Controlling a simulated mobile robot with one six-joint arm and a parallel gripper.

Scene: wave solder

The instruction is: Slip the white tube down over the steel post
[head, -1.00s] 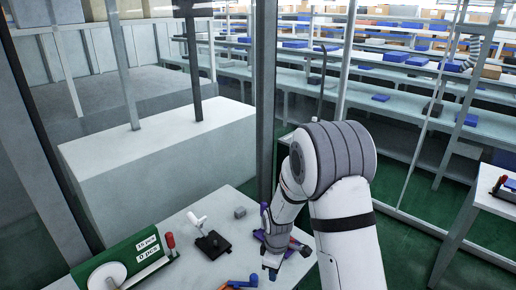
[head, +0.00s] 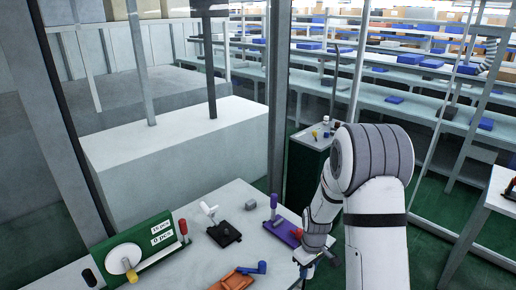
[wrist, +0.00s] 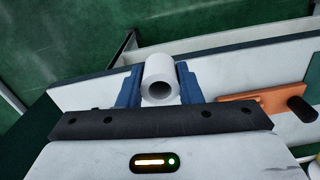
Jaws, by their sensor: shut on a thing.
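My gripper (wrist: 158,88) has its two blue fingers shut on the white tube (wrist: 157,66) in the wrist view. The tube's open end and dark bore face the wrist camera. In the head view my gripper (head: 308,262) is low at the front right edge of the white table, right of the purple fixture. The tube cannot be made out clearly there. I cannot pick out the steel post in either view.
An orange plate (wrist: 262,106) shows right of the tube. A frame upright (head: 277,100) stands behind.

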